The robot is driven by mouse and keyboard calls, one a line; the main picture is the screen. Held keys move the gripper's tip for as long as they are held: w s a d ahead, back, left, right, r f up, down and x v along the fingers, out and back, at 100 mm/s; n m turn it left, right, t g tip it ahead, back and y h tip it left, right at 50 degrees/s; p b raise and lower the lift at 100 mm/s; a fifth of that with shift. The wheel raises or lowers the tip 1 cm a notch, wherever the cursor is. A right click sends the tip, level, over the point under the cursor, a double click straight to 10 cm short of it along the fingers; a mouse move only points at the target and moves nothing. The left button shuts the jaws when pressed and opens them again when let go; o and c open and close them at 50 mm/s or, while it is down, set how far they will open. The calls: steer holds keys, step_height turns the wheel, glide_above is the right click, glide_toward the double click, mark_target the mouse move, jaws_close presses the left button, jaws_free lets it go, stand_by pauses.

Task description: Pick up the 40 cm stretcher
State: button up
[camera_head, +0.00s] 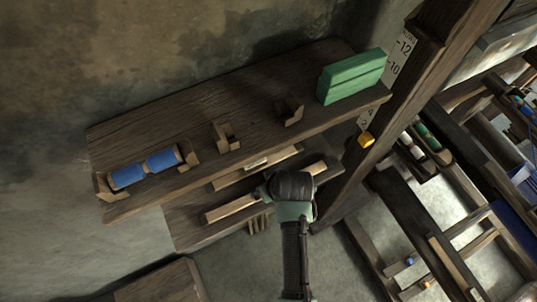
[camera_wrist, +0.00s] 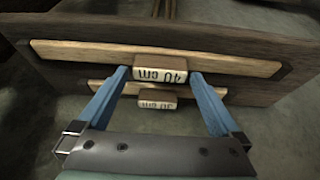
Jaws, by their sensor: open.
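The 40 cm stretcher is a long pale wooden bar (camera_wrist: 75,50) with a block at its middle labelled "40 cm", upside down in the wrist view. My gripper (camera_wrist: 160,76) is open, with one blue finger on each side of that block. The fingertips reach about level with the block; I cannot tell whether they touch it. In the head view the stretcher (camera_head: 231,208) lies along the lower shelf, its middle hidden behind my gripper (camera_head: 266,190).
A shorter bar with a block labelled "30 cm" (camera_wrist: 157,105) lies parallel beside it. A dark post (camera_head: 385,115) stands to the right.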

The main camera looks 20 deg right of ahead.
steer(key=shift+w+f, duration=0.2)
steer(key=shift+f, duration=0.15)
steer(key=c, duration=1.3)
